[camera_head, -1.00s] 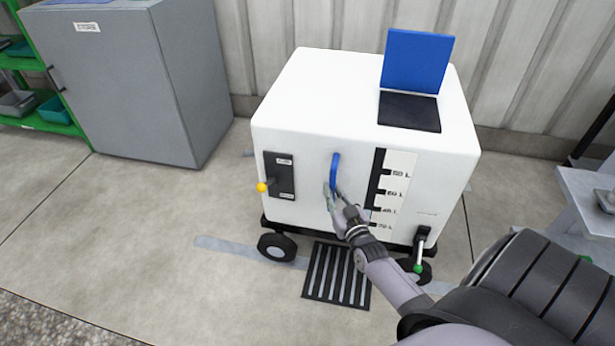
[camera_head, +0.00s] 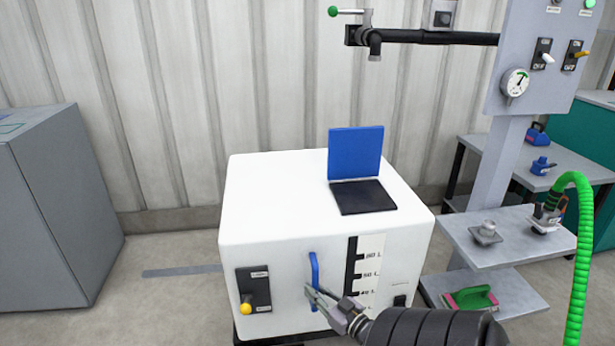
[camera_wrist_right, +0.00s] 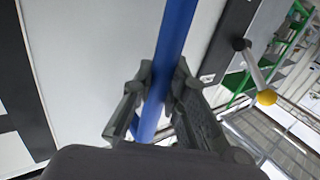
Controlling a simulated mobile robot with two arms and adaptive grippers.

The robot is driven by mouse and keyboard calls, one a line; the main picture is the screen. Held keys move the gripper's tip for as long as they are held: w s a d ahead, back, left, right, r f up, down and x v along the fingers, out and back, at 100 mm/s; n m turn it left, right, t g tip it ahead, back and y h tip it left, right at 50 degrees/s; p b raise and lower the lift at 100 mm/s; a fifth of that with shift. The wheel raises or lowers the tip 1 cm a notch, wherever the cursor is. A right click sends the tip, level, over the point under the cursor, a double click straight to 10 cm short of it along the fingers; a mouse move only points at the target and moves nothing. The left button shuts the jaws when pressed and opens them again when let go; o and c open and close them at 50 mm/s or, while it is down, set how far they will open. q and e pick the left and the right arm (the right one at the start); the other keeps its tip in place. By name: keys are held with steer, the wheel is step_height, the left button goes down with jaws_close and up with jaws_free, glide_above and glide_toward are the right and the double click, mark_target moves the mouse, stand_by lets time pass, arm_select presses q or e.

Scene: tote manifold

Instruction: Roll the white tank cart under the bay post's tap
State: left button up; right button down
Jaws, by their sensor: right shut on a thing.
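The white tank cart (camera_head: 270,195) stands in the middle of the head view, with a blue lid (camera_head: 355,152) raised over a dark opening on its top. My right gripper (camera_head: 318,296) is shut on the cart's blue handle (camera_head: 314,272) on the front face. The wrist view shows the fingers (camera_wrist_right: 158,98) around the blue bar (camera_wrist_right: 172,45). The bay post (camera_head: 497,165) stands at the right. Its black arm reaches left with the tap (camera_head: 375,45) above and behind the cart, near the wall. The cart's wheels are out of view. My left gripper is not in view.
A grey cabinet (camera_head: 60,200) stands at the left. The post's shelf (camera_head: 500,245) and a green hose (camera_head: 578,260) are close on the cart's right. A yellow-knobbed lever (camera_head: 246,308) is on the cart's front.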

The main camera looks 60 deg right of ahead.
steer(key=shift+w+d+r, duration=0.15)
steer(key=shift+d+r, duration=0.2)
steer(key=shift+r, duration=0.05)
steer(key=c, duration=1.9)
jaws_free()
steer(key=shift+o, duration=1.3)
steer(key=shift+f, duration=0.2)
steer(key=shift+o, duration=0.4)
steer(key=shift+a, duration=0.1)
steer(key=shift+s+f, duration=0.15)
steer(key=shift+s, duration=0.05)
steer(key=v, duration=1.2)
